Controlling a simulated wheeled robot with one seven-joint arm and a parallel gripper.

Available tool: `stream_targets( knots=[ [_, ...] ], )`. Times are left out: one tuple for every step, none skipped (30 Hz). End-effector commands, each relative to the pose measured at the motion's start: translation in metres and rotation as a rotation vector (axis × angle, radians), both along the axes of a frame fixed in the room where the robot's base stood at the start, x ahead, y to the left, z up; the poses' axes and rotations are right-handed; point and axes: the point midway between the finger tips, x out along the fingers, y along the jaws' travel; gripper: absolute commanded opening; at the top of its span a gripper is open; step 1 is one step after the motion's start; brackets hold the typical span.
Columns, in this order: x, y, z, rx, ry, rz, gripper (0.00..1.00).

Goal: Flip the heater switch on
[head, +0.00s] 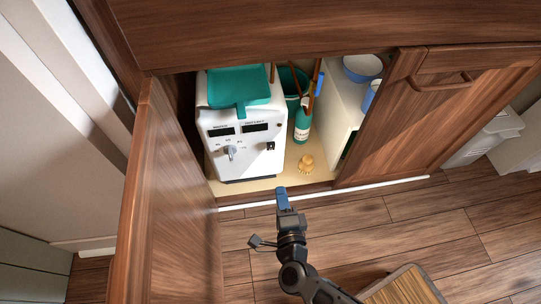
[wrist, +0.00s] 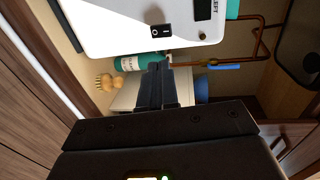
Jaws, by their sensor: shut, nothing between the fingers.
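The heater (head: 219,165) is a white box with two dark displays and a dial (head: 231,152), standing in the open cupboard. Its switch (head: 270,146) is a small black rocker at the right of the front panel. The switch also shows near the top of the wrist view (wrist: 161,31), with white marks; I cannot tell which side is pressed. My gripper (head: 281,190) is shut and empty, in front of the cupboard and apart from the heater. In the wrist view its fingertips (wrist: 160,67) lie just below the switch in the picture.
A teal dustpan (head: 240,88) lies on the heater. A green bottle (head: 302,125) and a wooden brush (head: 306,163) stand to its right. The open door (head: 170,200) is at the left, another door (head: 415,110) at the right. A wooden-topped piece (head: 405,287) stands at the bottom.

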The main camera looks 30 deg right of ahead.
Motion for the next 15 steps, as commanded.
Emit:
stream_targets(
  knots=[
    [0.000, 0.000, 0.000, 0.001, 0.000, 0.000, 0.00],
    [0.000, 0.000, 0.000, 0.001, 0.000, 0.000, 0.00],
    [0.000, 0.000, 0.000, 0.001, 0.000, 0.000, 0.00],
    [0.000, 0.000, 0.001, 0.000, 0.000, 0.000, 0.00],
    [0.000, 0.000, 0.001, 0.000, 0.000, 0.000, 0.00],
    [0.000, 0.000, 0.001, 0.000, 0.000, 0.000, 0.00],
    [0.000, 0.000, 0.001, 0.000, 0.000, 0.000, 0.00],
    [0.000, 0.000, 0.000, 0.000, 0.000, 0.000, 0.00],
    [0.001, 0.000, 0.000, 0.000, 0.000, 0.000, 0.00],
    [0.002, 0.000, 0.000, 0.000, -0.001, 0.000, 0.00],
    [0.003, -0.001, 0.000, 0.000, -0.001, 0.000, 0.00],
    [0.006, -0.002, -0.001, -0.001, -0.002, 0.000, 0.00],
    [0.009, -0.002, -0.001, -0.001, -0.002, 0.000, 0.00],
    [0.012, -0.003, -0.002, -0.001, -0.002, 0.000, 0.00],
    [0.017, -0.005, -0.003, 0.000, -0.001, 0.000, 0.00]
  ],
)
